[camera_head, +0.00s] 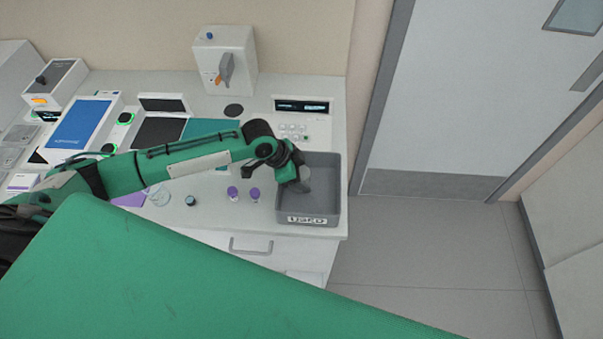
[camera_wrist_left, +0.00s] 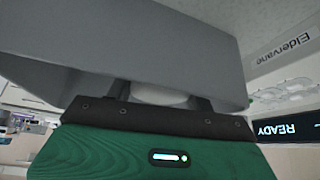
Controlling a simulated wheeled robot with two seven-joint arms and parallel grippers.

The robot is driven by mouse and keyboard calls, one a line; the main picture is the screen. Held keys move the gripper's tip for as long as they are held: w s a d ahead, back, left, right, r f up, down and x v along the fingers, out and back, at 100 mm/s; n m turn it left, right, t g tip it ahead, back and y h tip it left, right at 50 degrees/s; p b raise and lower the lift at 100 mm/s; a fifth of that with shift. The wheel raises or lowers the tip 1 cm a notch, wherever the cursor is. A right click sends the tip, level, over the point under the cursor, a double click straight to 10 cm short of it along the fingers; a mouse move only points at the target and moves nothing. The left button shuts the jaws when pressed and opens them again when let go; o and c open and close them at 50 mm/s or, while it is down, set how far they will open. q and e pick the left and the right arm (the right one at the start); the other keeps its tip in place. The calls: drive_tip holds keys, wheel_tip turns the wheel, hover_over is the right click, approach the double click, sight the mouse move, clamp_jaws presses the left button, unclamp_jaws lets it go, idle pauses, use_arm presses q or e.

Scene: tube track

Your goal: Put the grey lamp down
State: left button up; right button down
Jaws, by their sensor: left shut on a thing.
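My left gripper (camera_head: 298,178) is over the grey bin (camera_head: 312,219) at the right end of the counter, pointing down. It is shut on the grey lamp (camera_head: 305,184), a small pale grey piece just below the fingers in the head view. In the left wrist view the lamp shows as a pale rounded part (camera_wrist_left: 158,95) between the two dark fingers. A large grey surface fills the top of that view and hides the fingertips; I cannot tell whether the lamp touches the bin. The bin has a label on its front. My right gripper is not in view.
Two purple-capped vials (camera_head: 233,193) and a small dark-capped one (camera_head: 190,200) stand left of the bin. An instrument with a lit screen (camera_head: 302,106) is behind it, reading READY in the left wrist view (camera_wrist_left: 287,129). A white dispenser (camera_head: 224,58) stands farther back.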

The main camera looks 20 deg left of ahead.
use_arm(q)
drive_tip(key=o, duration=1)
drive_tip(key=shift+f, duration=0.15)
drive_tip(key=b+v, duration=0.2)
drive_tip(key=v, duration=0.9)
drive_tip(key=shift+r+b, duration=0.2)
drive_tip(key=shift+b, duration=0.1)
drive_tip(key=shift+a+r, duration=0.2)
drive_tip(key=shift+r, duration=0.25)
